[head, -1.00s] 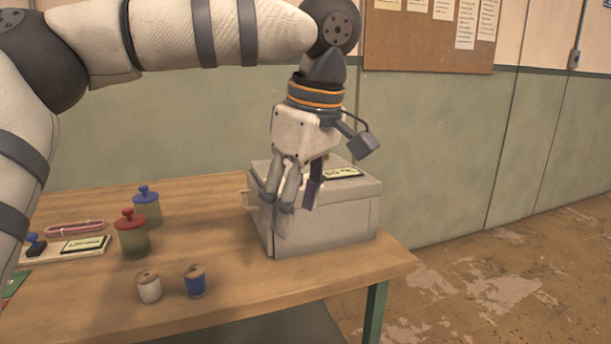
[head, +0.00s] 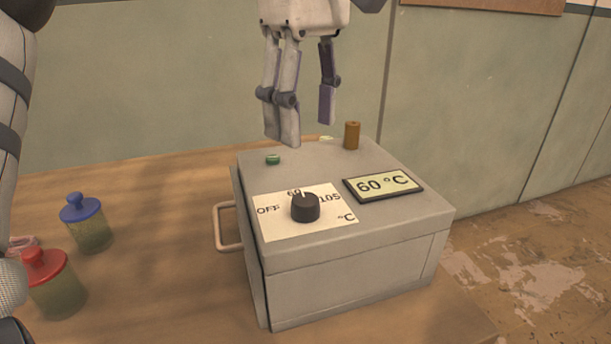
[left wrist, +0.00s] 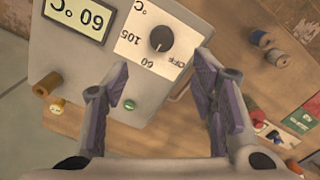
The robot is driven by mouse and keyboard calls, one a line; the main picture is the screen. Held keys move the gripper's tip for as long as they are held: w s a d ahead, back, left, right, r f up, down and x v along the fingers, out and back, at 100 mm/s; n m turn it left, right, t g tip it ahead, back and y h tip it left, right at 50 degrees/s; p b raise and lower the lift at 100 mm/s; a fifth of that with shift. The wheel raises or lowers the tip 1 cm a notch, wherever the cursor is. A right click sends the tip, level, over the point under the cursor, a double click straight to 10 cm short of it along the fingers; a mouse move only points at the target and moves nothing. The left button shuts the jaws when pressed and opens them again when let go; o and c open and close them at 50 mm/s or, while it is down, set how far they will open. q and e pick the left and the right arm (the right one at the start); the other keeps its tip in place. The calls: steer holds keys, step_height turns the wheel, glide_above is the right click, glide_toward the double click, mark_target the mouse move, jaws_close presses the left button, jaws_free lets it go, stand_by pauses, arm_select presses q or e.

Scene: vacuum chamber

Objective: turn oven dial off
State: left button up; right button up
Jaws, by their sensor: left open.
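The oven is a grey box (head: 345,285) on the wooden table. Its black dial (head: 305,208) sits on a white plate (head: 280,228) marked OFF, 60 and 105 °C. In the left wrist view the dial (left wrist: 161,38) has a light mark that seems to face the 60. The display (head: 384,185) reads 60 °C. My left gripper (head: 308,128) is open and empty, above the back of the oven top, apart from the dial. In the left wrist view its fingers (left wrist: 165,75) are spread, with the dial beyond them. My right gripper is not in view.
A brown knob (head: 352,136) and a green button (head: 273,159) stand on the oven top's back edge. A handle (head: 228,228) sticks out at its left side. A blue-lidded jar (head: 88,222) and a red-lidded jar (head: 50,283) stand left of it.

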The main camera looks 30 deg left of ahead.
mark_target(305, 199)
arm_select(q)
steer(key=f, duration=1.1)
steer(key=shift+s, duration=0.2)
steer(key=c, duration=1.1)
